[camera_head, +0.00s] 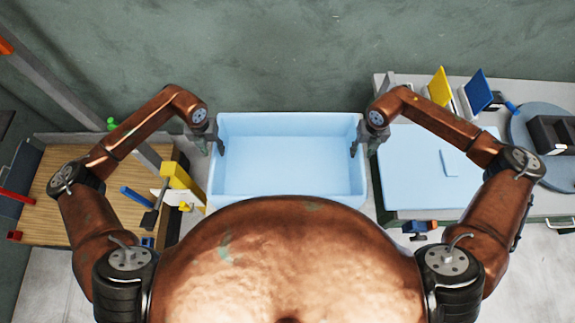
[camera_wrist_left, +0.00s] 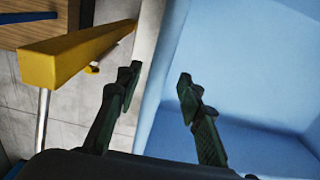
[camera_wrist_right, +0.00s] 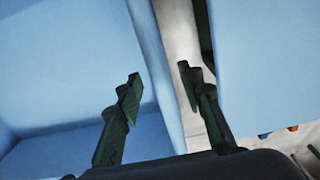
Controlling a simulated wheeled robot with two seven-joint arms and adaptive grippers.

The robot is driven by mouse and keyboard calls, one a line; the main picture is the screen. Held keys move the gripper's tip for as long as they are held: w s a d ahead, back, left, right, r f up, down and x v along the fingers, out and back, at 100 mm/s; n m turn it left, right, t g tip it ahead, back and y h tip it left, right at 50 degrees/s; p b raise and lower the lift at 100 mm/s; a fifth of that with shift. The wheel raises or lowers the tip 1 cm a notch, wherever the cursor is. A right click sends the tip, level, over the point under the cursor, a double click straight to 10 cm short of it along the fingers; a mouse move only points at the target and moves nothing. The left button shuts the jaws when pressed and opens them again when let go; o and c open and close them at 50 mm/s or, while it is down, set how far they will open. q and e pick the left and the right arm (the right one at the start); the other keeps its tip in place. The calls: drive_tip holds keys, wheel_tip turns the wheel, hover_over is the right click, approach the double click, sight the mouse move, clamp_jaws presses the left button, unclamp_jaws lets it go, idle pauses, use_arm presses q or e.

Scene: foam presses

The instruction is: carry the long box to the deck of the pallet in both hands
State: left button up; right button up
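The long box (camera_head: 290,123) is a light blue, open-topped, empty bin in the middle of the head view, in front of my body. My left gripper (camera_head: 212,144) is at its left end wall; in the left wrist view its fingers (camera_wrist_left: 158,83) stand apart, one on each side of the wall. My right gripper (camera_head: 362,146) is at the right end wall; in the right wrist view its fingers (camera_wrist_right: 159,80) also stand apart around the wall. My torso hides the near side of the box. What the box rests on is hidden. I see no pallet.
A wooden bench (camera_head: 60,195) with tools and a yellow part (camera_head: 178,178) stands close on the left. On the right, a table carries a light blue sheet (camera_head: 415,165), yellow and blue panels and a round grey disc (camera_head: 530,125). A green-grey wall (camera_head: 290,50) is behind the box.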

sight(218, 159)
use_arm(q)
drive_tip(key=shift+w+f, duration=0.15)
use_arm(e)
drive_tip(key=shift+w+a+f, duration=0.1)
drive_tip(key=shift+w, duration=0.1)
